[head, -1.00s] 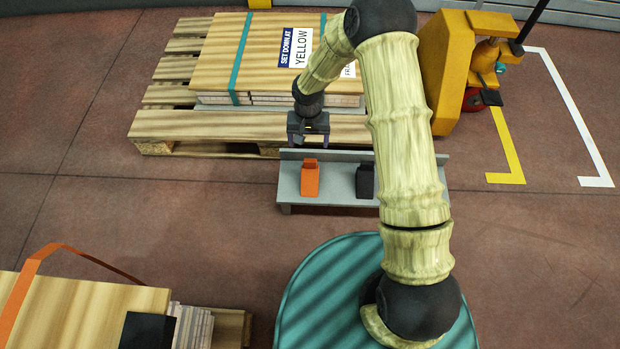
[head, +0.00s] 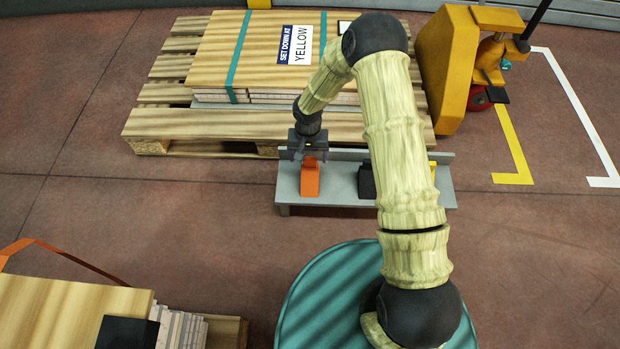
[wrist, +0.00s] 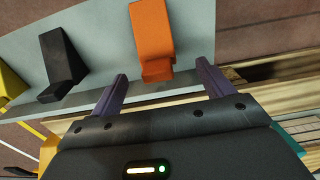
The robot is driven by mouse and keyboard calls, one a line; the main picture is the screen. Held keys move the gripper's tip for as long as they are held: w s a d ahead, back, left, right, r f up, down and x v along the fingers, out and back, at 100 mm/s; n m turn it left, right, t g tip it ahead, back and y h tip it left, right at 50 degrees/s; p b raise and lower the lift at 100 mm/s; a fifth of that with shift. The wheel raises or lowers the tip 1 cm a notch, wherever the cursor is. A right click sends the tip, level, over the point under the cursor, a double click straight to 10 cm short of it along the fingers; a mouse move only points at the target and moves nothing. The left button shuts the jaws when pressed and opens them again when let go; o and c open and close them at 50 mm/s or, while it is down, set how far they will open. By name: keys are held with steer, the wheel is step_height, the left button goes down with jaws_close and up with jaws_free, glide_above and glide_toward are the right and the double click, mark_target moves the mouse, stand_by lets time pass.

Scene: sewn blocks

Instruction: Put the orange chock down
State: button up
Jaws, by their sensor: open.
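The orange chock (head: 310,181) stands on a low grey bench (head: 335,185), at its left part. In the wrist view the orange chock (wrist: 152,35) is ahead of my gripper, lined up with the gap between the two fingers. My gripper (head: 309,157) is open and empty, just behind and above the chock in the head view. Its two dark purple fingers (wrist: 162,75) are spread in the wrist view, with no clear contact on the chock.
A black chock (wrist: 59,62) and a yellow chock (wrist: 9,84) share the bench. The yellow one is mostly hidden behind my arm in the head view. A pallet (head: 160,125) with strapped boards stands behind the bench, and a yellow machine (head: 450,75) at right.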

mark_target(310, 167)
step_height(310, 167, down, 3)
steer(key=shift+r+b, duration=0.1)
steer(key=shift+b, duration=0.4)
steer(key=f+b, duration=0.4)
steer(key=f, duration=0.1)
steer(key=shift+w+d+f, duration=0.1)
steer(key=shift+w+d, duration=0.2)
steer(key=shift+d, duration=0.05)
steer(key=c, duration=1.4)
steer(key=shift+o, duration=0.2)
